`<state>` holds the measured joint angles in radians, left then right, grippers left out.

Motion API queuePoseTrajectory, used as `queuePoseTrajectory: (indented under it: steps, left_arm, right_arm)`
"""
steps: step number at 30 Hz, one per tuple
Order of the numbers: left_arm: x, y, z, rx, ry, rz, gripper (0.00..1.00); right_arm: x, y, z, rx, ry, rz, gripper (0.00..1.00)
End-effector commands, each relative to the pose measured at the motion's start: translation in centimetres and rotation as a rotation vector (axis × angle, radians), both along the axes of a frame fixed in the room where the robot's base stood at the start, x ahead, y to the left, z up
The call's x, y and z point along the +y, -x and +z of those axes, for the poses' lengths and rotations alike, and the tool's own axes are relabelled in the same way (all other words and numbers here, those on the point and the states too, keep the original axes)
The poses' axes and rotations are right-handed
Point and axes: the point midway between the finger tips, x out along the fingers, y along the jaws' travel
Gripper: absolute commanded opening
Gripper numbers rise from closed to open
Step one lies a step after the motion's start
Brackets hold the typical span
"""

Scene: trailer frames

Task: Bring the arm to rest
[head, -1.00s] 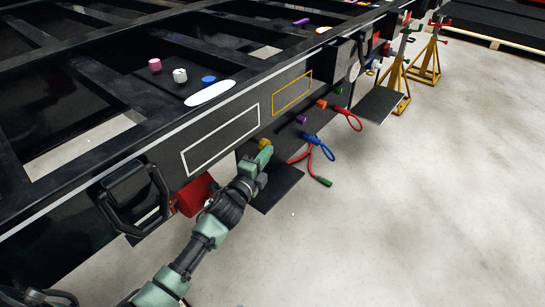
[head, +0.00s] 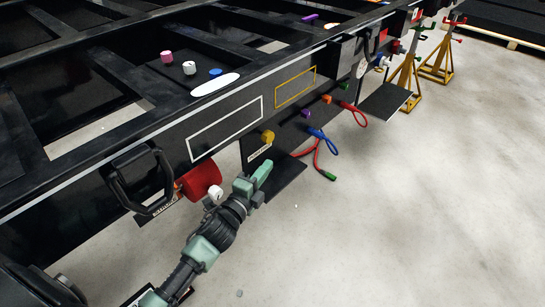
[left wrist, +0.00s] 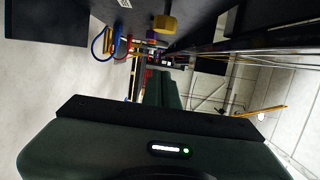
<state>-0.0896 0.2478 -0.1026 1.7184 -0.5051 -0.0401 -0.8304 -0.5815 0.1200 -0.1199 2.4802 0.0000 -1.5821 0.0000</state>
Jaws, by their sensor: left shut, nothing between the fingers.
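My left arm comes in from the lower left in the head view. Its green and black left gripper (head: 262,176) is shut and empty, over the grey floor just in front of the black trailer frame (head: 90,180). It is below and beside the yellow knob (head: 267,136), apart from it. In the left wrist view the green gripper body (left wrist: 162,90) fills the lower middle, and the yellow knob (left wrist: 165,24) shows above. My right gripper is not in view.
A red cylinder (head: 201,179) and a black handle (head: 140,178) are on the frame's side near my arm. Blue (head: 323,141) and red (head: 354,113) looped cables hang farther right. Yellow stands (head: 406,80) stand at the back. The floor at right is clear.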

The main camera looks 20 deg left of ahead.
Motion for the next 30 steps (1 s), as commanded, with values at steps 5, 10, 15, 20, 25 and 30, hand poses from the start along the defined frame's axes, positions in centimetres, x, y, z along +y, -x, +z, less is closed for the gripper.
queuePoseTrajectory:
  steps: [5, 10, 15, 20, 25, 30]
  left_arm:
    - [0.2, 1.4, 0.0, 0.0, 0.001, 0.001, 0.0]
    - [0.2, 1.5, 0.0, -0.001, 0.001, 0.0, 0.0]
    - [0.2, 1.5, 0.0, -0.001, 0.0, 0.0, 0.0]
    - [0.2, 1.5, 0.0, 0.0, 0.0, 0.0, 0.0]
    - [0.5, 2.2, -0.5, 0.045, 0.064, 0.037, 0.0]
    - [1.6, 6.3, -3.4, 0.269, 0.365, 0.218, 0.0]
  right_arm:
    - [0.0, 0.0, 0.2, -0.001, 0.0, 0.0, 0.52]
    - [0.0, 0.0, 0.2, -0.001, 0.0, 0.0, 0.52]
    - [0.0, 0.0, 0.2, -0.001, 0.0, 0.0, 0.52]
    - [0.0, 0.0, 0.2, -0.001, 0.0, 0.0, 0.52]
    - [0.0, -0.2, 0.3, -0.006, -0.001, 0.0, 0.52]
    - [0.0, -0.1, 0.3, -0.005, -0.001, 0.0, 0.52]
